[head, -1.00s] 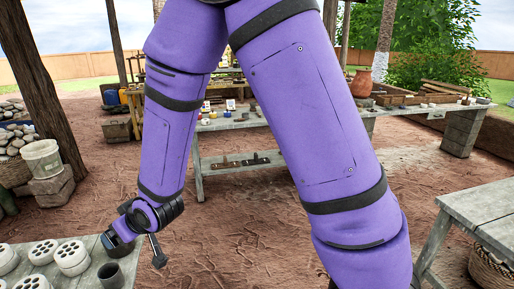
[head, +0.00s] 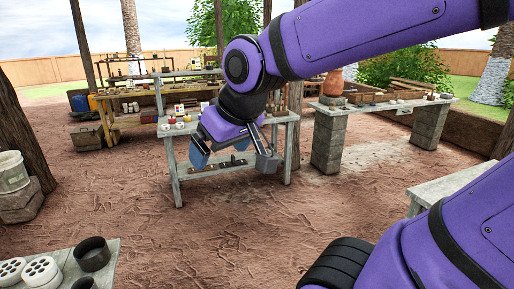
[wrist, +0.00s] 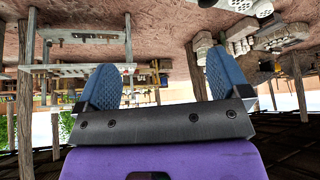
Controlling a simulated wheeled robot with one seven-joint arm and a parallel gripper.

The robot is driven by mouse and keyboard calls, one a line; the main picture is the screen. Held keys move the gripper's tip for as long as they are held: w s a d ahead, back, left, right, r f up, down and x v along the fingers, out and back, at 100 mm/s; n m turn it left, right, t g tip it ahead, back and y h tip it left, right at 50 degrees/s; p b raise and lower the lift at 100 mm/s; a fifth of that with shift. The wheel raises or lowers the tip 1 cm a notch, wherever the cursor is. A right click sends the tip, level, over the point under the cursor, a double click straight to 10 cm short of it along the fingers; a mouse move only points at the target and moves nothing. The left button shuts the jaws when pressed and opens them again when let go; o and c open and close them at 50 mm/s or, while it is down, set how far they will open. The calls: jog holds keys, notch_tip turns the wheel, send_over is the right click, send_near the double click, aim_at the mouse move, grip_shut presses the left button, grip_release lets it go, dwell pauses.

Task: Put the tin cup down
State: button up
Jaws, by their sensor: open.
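My gripper (head: 232,160) is raised in the air near the middle of the head view, its blue-padded fingers spread with nothing between them. The wrist view also shows the gripper (wrist: 165,82) open and empty. Two dark cup-like vessels stand at the lower left on a grey table: a wide dark one (head: 92,253) upright near the table's far edge, and a dark grey one (head: 84,284) cut off by the picture's bottom. I cannot tell which of them is the tin cup. Both are well below and left of my gripper.
White pieces with holes (head: 40,270) stand left of the dark vessels on the grey table (head: 60,262). A workbench (head: 240,172) with small items stands behind my gripper. Another long table (head: 390,108) is at right. Bare earth floor lies between.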

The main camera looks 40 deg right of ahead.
jog(key=s+d+r+m, duration=0.1)
jog(key=s+d, duration=0.1)
jog(key=s, duration=0.5)
jog(key=shift+d+r+g+h, duration=0.25)
jog(key=shift+d+g+h, duration=0.05)
jog(key=shift+g, duration=0.1)
dwell(0.6)
